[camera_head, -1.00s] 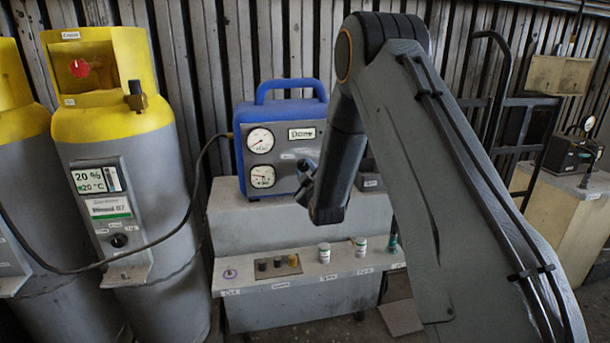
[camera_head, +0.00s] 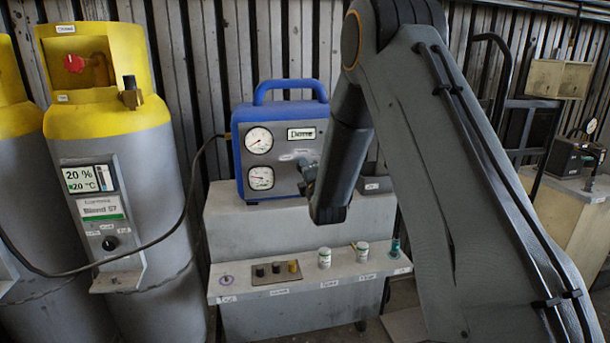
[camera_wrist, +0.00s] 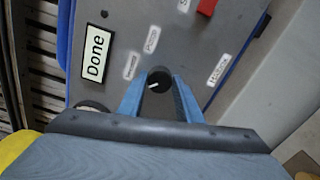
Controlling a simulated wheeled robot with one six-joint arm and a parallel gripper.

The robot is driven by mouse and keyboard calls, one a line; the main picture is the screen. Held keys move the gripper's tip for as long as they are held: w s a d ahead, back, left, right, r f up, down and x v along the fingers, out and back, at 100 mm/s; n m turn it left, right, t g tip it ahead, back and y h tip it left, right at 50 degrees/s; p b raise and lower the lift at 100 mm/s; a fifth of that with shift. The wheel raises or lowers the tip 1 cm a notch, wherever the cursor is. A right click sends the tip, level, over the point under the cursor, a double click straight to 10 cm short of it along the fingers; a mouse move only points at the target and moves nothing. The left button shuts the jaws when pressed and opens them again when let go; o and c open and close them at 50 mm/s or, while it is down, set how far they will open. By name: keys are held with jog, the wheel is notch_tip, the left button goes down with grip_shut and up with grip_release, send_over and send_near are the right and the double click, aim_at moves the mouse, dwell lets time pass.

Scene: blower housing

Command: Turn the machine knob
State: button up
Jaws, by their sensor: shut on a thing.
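The machine is a blue box (camera_head: 240,160) with a handle, a grey front panel and two round gauges, standing on a grey cabinet. In the wrist view its panel (camera_wrist: 190,40) shows a black knob (camera_wrist: 159,79) with a white pointer mark, among small labels. A display (camera_wrist: 95,55) reads "Done". My gripper (camera_wrist: 159,92) is shut on the knob, with one blue finger on each side of it. In the head view my gripper (camera_head: 308,172) is at the panel's right part, and the knob is hidden there.
A red switch (camera_wrist: 207,7) sits on the panel near the knob. A shelf (camera_head: 310,281) below holds small jars and dark pieces. Yellow-topped grey cylinders (camera_head: 120,190) stand at the left, with a hose to the machine. A hand truck (camera_head: 520,120) is at the right.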

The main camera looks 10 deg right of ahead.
jog(key=shift+n+b, duration=0.5)
jog(key=shift+n, duration=1.1)
jog(key=o, duration=1)
jog(key=shift+o, duration=0.2)
jog(key=s, duration=0.8)
jog(key=shift+b, duration=0.45)
